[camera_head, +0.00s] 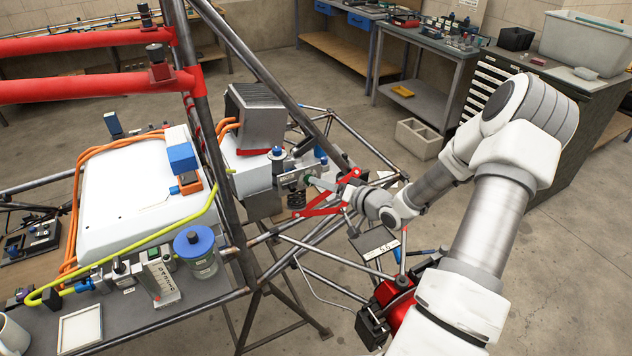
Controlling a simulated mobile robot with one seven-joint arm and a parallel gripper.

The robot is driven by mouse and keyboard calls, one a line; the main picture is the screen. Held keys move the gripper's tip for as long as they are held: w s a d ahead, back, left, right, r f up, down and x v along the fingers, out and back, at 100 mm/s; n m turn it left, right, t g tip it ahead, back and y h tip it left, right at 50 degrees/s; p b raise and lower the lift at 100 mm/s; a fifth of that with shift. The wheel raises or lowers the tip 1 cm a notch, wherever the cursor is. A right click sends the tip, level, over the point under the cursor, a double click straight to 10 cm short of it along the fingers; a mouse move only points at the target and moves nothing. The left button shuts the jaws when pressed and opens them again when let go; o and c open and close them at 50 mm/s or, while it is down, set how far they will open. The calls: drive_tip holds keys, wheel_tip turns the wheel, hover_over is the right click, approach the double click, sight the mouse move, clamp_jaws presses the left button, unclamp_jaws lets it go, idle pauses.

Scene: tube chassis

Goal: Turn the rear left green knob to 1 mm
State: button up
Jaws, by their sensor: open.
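My arm comes in from the right, and my gripper (318,184) is open at the middle of the picture. It is close to the end of a small grey unit (290,179) on the tube chassis (240,200). A small green spot (307,180) shows on that unit beside the fingertips; it may be the green knob. I cannot tell whether the fingers touch it or are around it. Any scale or millimetre reading is too small to read.
Red suspension links (322,208) and thin tubes lie close around my gripper. A finned grey block (257,115) and a white box (140,200) stand to the left. A blue-lidded jar (196,252) sits at the front.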

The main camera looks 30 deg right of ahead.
drive_tip(key=shift+x, duration=2)
clamp_jaws()
